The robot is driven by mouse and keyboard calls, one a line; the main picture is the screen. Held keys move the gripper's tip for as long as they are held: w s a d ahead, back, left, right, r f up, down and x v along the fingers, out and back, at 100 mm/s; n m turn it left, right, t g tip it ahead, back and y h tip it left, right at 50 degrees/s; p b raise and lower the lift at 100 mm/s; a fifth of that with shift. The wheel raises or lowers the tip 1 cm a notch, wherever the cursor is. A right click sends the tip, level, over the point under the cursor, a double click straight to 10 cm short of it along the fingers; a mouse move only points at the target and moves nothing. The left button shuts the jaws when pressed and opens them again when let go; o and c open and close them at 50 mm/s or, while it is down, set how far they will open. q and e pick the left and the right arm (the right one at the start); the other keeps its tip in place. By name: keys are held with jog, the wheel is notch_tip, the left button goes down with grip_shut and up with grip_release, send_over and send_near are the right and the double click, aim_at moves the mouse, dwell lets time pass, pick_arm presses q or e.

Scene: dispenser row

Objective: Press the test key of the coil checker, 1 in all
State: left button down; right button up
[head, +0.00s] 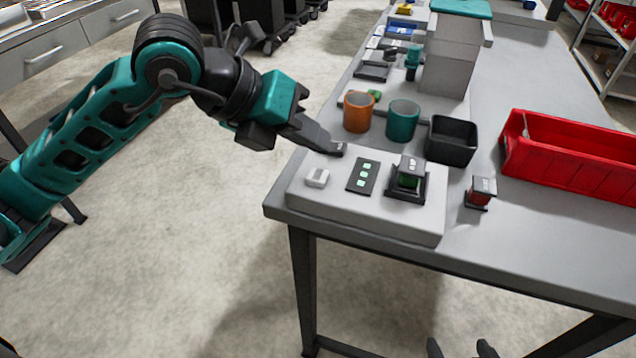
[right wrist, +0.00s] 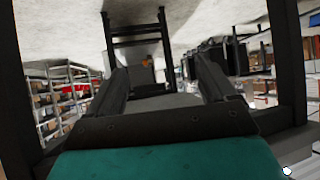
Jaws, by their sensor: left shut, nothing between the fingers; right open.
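The coil checker (head: 340,204) is a light grey box on the near left corner of the grey table. On its top are a pale raised key (head: 317,178), a dark panel with several green lights (head: 362,178) and a black holder with a coil (head: 407,181) in it. My left gripper (head: 339,150) is shut and empty, its tips at the checker's back edge behind the key; I cannot tell whether they touch the box. My right gripper (head: 462,349) is open at the bottom edge, below the table's front. Its empty fingers also show in the right wrist view (right wrist: 160,75).
A small red and black coil (head: 480,193) stands right of the checker. Behind are an orange cup (head: 358,112), a teal cup (head: 402,121), a black bin (head: 451,139) and a red crate (head: 570,171). The table (head: 540,231) is clear at front right.

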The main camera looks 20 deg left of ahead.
aim_at(311, 175)
pick_arm(q)
notch_tip(311, 175, down, 2)
jog(key=shift+f+b, duration=0.15)
jog(key=shift+b, duration=0.6)
jog(key=shift+f, duration=0.25)
pick_arm(e)
jog(key=shift+w+a+y, duration=0.3)
jog(key=shift+w+a, duration=0.25)
jog(key=shift+w, duration=0.1)
jog(key=shift+s+d+f, duration=0.1)
jog(key=shift+s+f, duration=0.15)
jog(key=shift+f, duration=0.1)
jog(key=shift+w+r, duration=0.1)
jog(key=shift+r, duration=0.1)
pick_arm(q)
jog(key=shift+f+b, duration=0.1)
jog(key=shift+b, duration=0.25)
pick_arm(e)
jog(key=shift+f, duration=0.15)
pick_arm(q)
jog(key=shift+f+b, duration=0.3)
jog(key=shift+b, duration=0.05)
pick_arm(e)
jog(key=shift+f, duration=0.5)
